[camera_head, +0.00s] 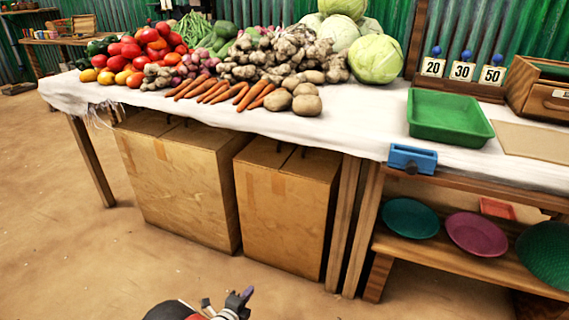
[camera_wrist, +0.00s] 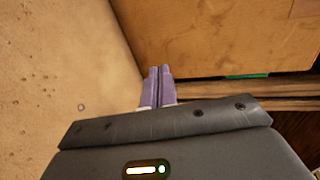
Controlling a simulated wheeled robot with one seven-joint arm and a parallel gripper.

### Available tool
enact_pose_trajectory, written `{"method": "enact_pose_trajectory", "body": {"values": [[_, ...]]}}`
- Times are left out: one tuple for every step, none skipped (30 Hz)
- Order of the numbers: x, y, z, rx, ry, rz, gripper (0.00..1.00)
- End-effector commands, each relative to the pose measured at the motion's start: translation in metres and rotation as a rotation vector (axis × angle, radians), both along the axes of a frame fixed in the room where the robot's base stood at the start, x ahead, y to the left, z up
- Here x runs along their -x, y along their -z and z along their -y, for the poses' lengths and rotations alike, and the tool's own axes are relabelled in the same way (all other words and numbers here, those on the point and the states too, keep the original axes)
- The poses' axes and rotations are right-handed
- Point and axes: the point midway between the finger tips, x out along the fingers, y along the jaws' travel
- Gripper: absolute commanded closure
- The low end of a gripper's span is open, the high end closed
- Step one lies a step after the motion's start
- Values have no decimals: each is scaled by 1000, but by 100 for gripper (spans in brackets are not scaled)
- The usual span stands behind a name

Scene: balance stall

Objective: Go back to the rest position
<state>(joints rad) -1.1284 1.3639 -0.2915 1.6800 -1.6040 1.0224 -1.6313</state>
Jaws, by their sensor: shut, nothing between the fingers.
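My gripper (camera_head: 240,299) shows at the bottom middle of the head view, low over the dirt floor and in front of the stall. In the wrist view its two purple fingers (camera_wrist: 158,86) lie together, shut with nothing between them. Beyond the fingertips is the side of a brown cardboard box (camera_wrist: 220,35). The gripper is apart from the table and its goods. Most of my arm is out of view.
A stall table with a white cloth (camera_head: 330,128) holds piled vegetables, a green tray (camera_head: 448,117) and number cards (camera_head: 462,71). Cardboard boxes (camera_head: 185,180) stand beneath. A wooden shelf (camera_head: 465,262) at right holds coloured plates. The dirt floor (camera_head: 60,240) at left is clear.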

Motion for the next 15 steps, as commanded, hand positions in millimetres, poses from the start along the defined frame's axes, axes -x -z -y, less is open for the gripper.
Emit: {"method": "enact_pose_trajectory", "body": {"values": [[-4,-9,4,-25,28,9,100],[-4,-12,6,-40,42,12,100],[-6,-17,8,-60,61,19,100],[-7,-21,10,-76,76,23,100],[-8,-25,13,-93,93,28,100],[-9,-31,16,-116,116,34,100],[-10,-35,18,-135,134,41,100],[-11,-41,21,-155,154,47,100],[-12,-48,25,-185,185,56,100],[-14,-54,28,-210,207,64,100],[-15,-60,32,-235,232,73,100],[-16,-68,37,-270,268,85,100],[-17,-76,41,-300,299,95,100],[-18,-83,45,-331,328,106,100],[-19,-93,52,-374,371,122,100]]}}
